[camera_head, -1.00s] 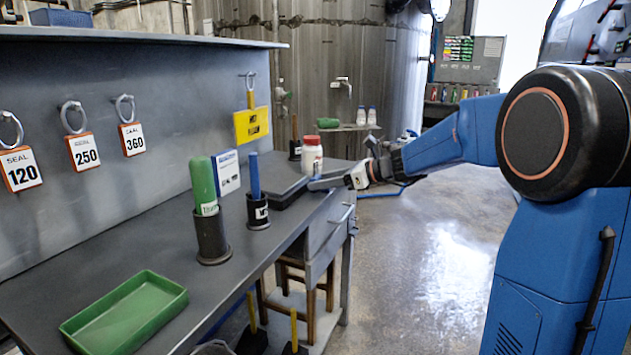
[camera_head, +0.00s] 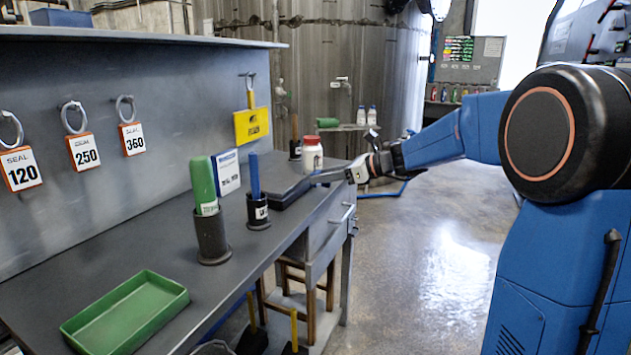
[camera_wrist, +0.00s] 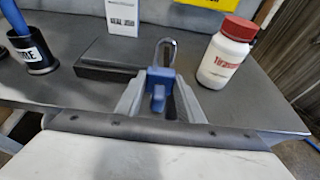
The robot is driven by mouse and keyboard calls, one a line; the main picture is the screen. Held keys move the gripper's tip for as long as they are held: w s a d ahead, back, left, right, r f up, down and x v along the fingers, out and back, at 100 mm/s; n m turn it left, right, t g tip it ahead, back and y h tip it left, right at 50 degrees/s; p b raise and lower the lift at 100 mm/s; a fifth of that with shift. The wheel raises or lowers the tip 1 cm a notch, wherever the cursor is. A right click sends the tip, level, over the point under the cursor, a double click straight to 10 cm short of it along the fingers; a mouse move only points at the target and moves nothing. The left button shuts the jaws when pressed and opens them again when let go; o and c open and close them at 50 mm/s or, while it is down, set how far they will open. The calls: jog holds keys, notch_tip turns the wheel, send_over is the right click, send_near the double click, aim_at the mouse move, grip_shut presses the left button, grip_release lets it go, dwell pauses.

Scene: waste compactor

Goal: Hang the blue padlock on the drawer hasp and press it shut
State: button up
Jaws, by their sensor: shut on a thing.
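The blue padlock (camera_wrist: 159,85) shows in the wrist view with its silver shackle pointing up and away from me. My gripper (camera_wrist: 158,100) is shut on its body. In the head view my gripper (camera_head: 328,177) is over the far right edge of the workbench, near the white bottle. The grey drawer (camera_head: 328,243) is under the bench's right edge, below my gripper, with a bar handle (camera_head: 342,215). A small metal fitting (camera_head: 353,228) sits at its right end; I cannot tell whether it is the hasp.
A white red-capped bottle (camera_wrist: 226,52) stands close right of the padlock, by a dark flat box (camera_wrist: 108,58). Cups with a green bottle (camera_head: 203,187) and blue marker (camera_head: 254,176), and a green tray (camera_head: 125,312), stand nearer. Floor right of the bench is clear.

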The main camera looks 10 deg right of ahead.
jog(key=shift+r, duration=1.7)
